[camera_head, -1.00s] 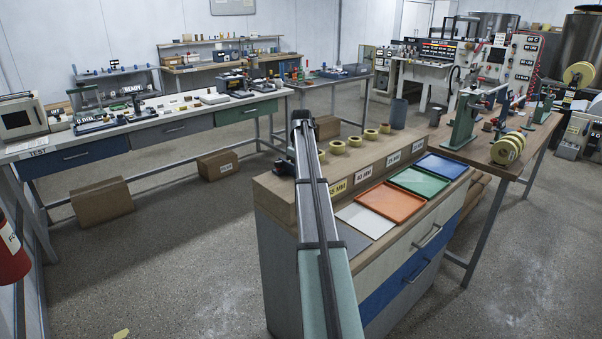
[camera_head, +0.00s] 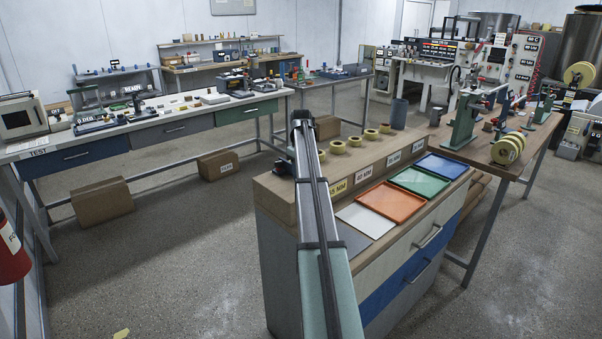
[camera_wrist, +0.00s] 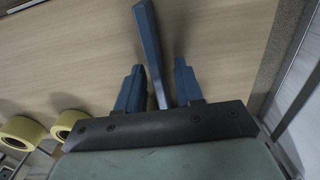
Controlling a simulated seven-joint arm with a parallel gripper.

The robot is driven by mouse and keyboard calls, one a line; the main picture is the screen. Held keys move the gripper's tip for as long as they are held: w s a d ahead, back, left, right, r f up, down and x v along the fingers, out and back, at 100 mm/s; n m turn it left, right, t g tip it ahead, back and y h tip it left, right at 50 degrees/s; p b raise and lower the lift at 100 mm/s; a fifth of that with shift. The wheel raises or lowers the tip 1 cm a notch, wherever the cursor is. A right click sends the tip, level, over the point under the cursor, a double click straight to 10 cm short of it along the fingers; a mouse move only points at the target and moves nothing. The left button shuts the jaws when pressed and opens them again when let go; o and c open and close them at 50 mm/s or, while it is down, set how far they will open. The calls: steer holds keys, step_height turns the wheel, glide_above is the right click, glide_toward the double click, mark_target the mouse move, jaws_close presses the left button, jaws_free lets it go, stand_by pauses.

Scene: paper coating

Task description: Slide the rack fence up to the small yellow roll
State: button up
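My gripper (camera_wrist: 159,64) points down over a wooden top in the wrist view, its two blue fingers apart. A dark blue bar (camera_wrist: 149,35), which looks like the rack fence, extends between and beyond the fingers. A gap shows on its left; contact on its right is unclear. Several yellow rolls stand in a row on the wooden rack (camera_head: 276,190). Two larger rolls (camera_wrist: 22,132) (camera_wrist: 70,122) show left of my gripper in the wrist view.
Orange (camera_head: 391,204), green (camera_head: 419,181) and blue (camera_head: 442,166) trays lie along the rack's front, beside a pale sheet (camera_head: 365,219). A wooden bench (camera_head: 525,143) with equipment and yellow reels (camera_head: 507,149) stands at right. Floor left of the cabinet is mostly clear.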

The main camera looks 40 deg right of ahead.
step_height(320, 180, up, 14)
stand_by(0.6)
steer(key=shift+f, duration=0.1)
stand_by(0.4)
